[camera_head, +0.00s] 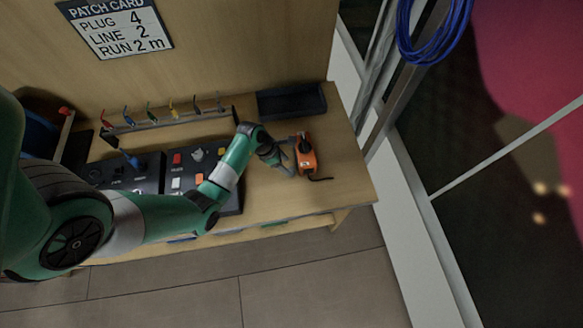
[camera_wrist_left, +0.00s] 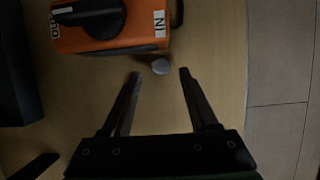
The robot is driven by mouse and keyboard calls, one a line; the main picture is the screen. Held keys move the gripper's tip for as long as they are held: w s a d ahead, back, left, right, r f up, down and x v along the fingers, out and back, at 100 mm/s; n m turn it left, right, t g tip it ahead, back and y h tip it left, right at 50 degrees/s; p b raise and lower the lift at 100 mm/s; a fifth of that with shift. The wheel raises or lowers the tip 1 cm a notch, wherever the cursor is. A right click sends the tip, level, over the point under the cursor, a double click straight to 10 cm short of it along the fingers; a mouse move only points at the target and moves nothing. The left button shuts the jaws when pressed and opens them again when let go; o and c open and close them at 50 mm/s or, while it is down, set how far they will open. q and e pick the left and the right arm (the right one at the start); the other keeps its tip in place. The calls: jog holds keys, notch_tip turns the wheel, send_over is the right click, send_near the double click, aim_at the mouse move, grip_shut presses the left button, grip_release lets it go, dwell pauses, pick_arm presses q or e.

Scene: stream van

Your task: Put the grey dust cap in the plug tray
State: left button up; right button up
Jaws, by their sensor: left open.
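The grey dust cap (camera_wrist_left: 158,66) is a small round piece close to the orange box, lying just beyond and between my fingertips in the left wrist view. I cannot make it out in the head view. My left gripper (camera_head: 287,158) is open beside the orange box; its two spread fingers also show in the left wrist view (camera_wrist_left: 160,76), apart from the cap, with nothing held. A dark, shallow tray (camera_head: 291,104), which looks like the plug tray, stands at the back right of the bench and appears empty. My right gripper is not in view.
The orange box (camera_head: 306,155) with a black knob and a short cable sits right of my gripper. Black control panels (camera_head: 122,174) and a rack of coloured plugs (camera_head: 165,118) occupy the left and back. Bare wood (camera_head: 345,185) lies towards the bench's right edge.

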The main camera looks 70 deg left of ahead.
aim_at(291, 169)
pick_arm(q)
jog(key=b+x, duration=0.2)
jog(key=x, duration=0.3)
jog(key=shift+d, duration=0.15)
grip_shut()
